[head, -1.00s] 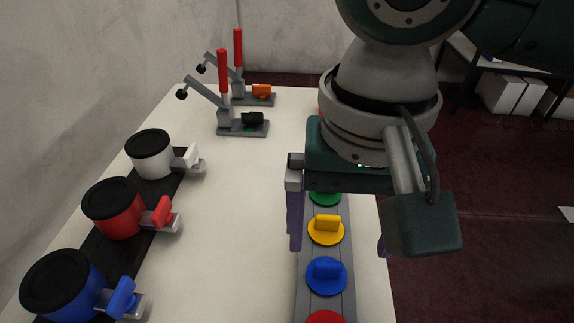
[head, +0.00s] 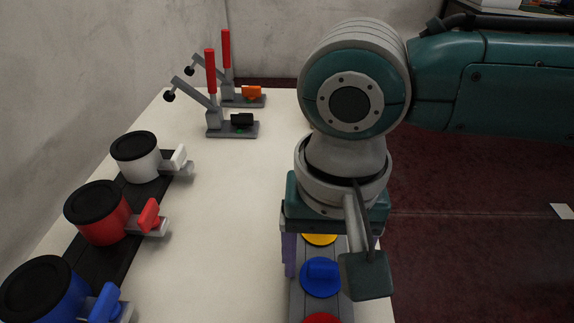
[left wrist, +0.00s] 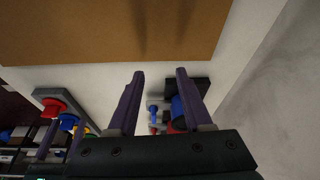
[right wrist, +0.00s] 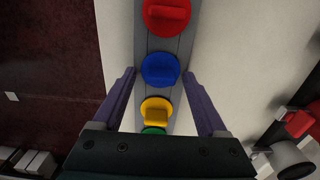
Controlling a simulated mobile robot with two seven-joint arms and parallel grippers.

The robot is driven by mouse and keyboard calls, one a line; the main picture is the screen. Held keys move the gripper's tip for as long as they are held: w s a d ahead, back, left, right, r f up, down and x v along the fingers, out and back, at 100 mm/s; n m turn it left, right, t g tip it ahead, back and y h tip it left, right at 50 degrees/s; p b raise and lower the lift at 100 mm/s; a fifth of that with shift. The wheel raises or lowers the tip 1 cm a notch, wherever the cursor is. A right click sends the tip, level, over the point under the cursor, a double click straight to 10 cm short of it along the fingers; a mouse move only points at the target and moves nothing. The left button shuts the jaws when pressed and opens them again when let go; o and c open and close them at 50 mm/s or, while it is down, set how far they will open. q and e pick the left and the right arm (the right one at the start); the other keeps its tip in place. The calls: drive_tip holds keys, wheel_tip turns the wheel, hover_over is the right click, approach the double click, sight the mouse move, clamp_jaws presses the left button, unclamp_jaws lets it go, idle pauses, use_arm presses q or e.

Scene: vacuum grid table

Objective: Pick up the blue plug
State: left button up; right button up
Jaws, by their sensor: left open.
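The blue plug (head: 321,277) is a round blue disc with an upright tab. It sits on a grey rail (head: 342,306) between the yellow plug (head: 319,239) and the red plug (head: 322,318). My right gripper (head: 330,255) is over the rail, pointing down, largely hidden by its own wrist in the head view. In the right wrist view its purple fingers (right wrist: 160,88) are wide apart and empty, with the blue plug (right wrist: 160,69) between and just beyond the tips. My left gripper (left wrist: 160,72) shows only in its wrist view, open and empty.
Blue, red and white lidded pots (head: 98,212) with side handles stand on a black strip at left. Two red-handled toggle clamps (head: 212,75) stand at the back, with orange and black pieces. The white table between pots and rail is clear.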

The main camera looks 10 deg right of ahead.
drive_tip(key=c, duration=1)
drive_tip(key=shift+c, duration=0.2)
